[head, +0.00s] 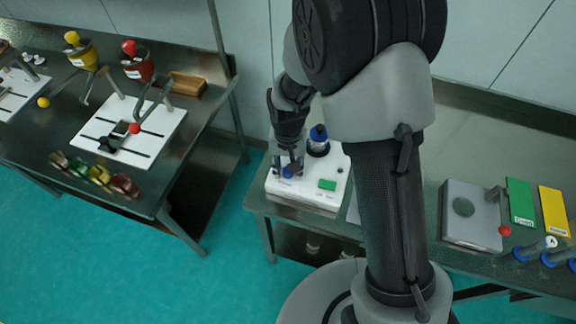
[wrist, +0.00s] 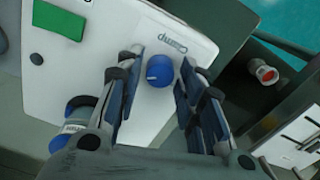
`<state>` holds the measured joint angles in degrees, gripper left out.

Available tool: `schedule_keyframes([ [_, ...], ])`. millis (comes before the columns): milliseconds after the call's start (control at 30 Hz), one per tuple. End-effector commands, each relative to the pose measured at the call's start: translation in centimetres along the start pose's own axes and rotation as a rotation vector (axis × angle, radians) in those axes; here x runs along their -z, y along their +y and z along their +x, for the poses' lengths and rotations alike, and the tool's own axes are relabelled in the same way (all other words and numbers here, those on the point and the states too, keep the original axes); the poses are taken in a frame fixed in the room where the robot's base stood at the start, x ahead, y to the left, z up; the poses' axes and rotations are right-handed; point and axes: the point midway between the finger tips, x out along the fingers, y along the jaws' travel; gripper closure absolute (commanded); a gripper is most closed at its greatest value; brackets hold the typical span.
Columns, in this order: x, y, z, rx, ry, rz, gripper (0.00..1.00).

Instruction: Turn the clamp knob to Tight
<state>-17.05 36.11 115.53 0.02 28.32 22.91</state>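The blue clamp knob (wrist: 159,70) sits on the white top of the sieve base (wrist: 100,55), beside the printed word "Clamp". It has a pale mark on its face; I cannot tell which setting this points to. In the wrist view my gripper (wrist: 162,66) is open, one finger on each side of the knob, with a gap visible on both sides. In the head view my gripper (head: 288,160) points down over the left part of the white base (head: 310,195), and the blue knob (head: 289,171) shows partly between its fingers.
A blue-capped bottle (head: 318,138) stands on the base behind my gripper, and a green panel (head: 327,184) is at its front right. A grey device (head: 470,215) and green and yellow cards stand further right on the bench. Another table (head: 180,165) stands left across a floor gap.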

Motion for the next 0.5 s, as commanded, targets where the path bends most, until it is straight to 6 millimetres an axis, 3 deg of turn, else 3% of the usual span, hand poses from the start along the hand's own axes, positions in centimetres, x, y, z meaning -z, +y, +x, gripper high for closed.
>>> schedule_keyframes([
  [100, -0.01, 0.00, 0.00, 0.000, 0.000, -0.001, 0.55],
  [500, 0.05, -0.02, -0.75, 0.001, 0.002, -0.001, 0.55],
])
